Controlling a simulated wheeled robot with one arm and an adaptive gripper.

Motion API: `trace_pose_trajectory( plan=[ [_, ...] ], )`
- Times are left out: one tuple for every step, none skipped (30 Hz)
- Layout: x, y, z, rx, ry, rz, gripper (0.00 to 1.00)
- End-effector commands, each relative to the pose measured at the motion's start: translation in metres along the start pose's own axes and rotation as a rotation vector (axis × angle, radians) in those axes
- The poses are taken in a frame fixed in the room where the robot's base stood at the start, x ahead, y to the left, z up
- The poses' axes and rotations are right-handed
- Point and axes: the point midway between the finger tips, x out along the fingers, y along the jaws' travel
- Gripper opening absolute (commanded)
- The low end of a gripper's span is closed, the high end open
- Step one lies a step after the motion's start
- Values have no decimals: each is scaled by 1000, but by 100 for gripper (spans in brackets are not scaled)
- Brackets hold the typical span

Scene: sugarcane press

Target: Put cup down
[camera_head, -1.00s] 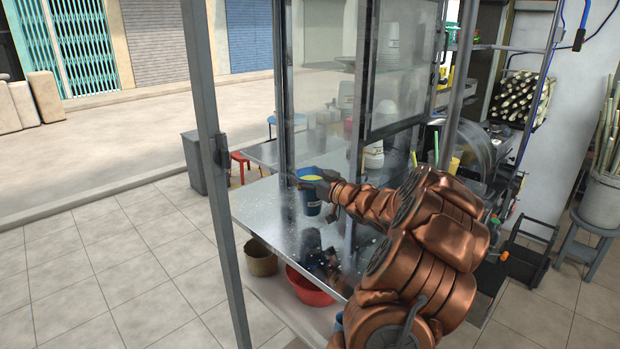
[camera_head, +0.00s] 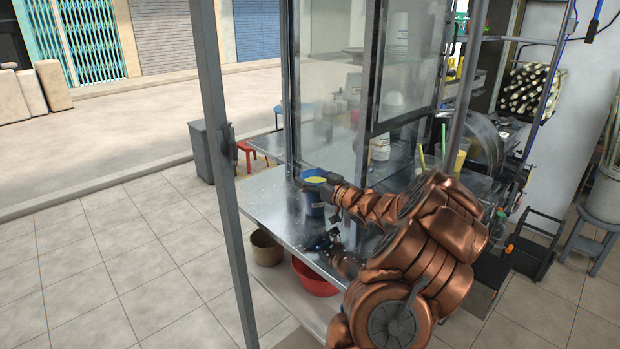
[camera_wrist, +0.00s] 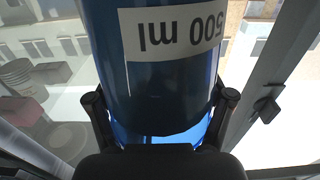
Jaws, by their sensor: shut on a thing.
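The blue cup (camera_head: 313,196) with a yellow top surface is upright over the metal counter (camera_head: 265,203), close to the glass panel. My gripper (camera_head: 325,187) is shut on the cup from its right side. In the wrist view the blue cup (camera_wrist: 155,70) fills the middle, with a white "500 ml" label upside down. The two fingers of my gripper (camera_wrist: 160,110) press on both sides of it. I cannot tell whether the cup's base touches the counter.
A metal post (camera_head: 217,150) stands in front, left of the counter. Glass panels (camera_head: 330,90) rise behind the cup. A red basin (camera_head: 315,279) and a brown pot (camera_head: 266,248) sit on the lower shelf. The counter's left part is clear.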

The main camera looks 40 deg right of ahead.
Motion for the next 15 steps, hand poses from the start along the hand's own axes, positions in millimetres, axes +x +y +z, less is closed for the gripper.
trace_pose_trajectory(
  plan=[
    [0,0,1,0,1,0,25],
    [0,0,2,0,1,0,25],
    [0,0,2,0,1,1,25],
    [0,0,3,-1,0,0,81],
    [0,0,2,-1,0,0,85],
    [0,0,2,0,0,0,89],
    [0,0,2,0,0,0,92],
    [0,0,2,0,0,0,95],
    [0,0,2,0,0,0,99],
    [0,0,2,0,0,0,100],
    [0,0,2,0,0,0,100],
    [0,0,2,0,0,0,100],
    [0,0,2,0,0,0,100],
    [0,0,2,0,0,0,100],
    [0,0,2,0,0,0,100]
  ],
)
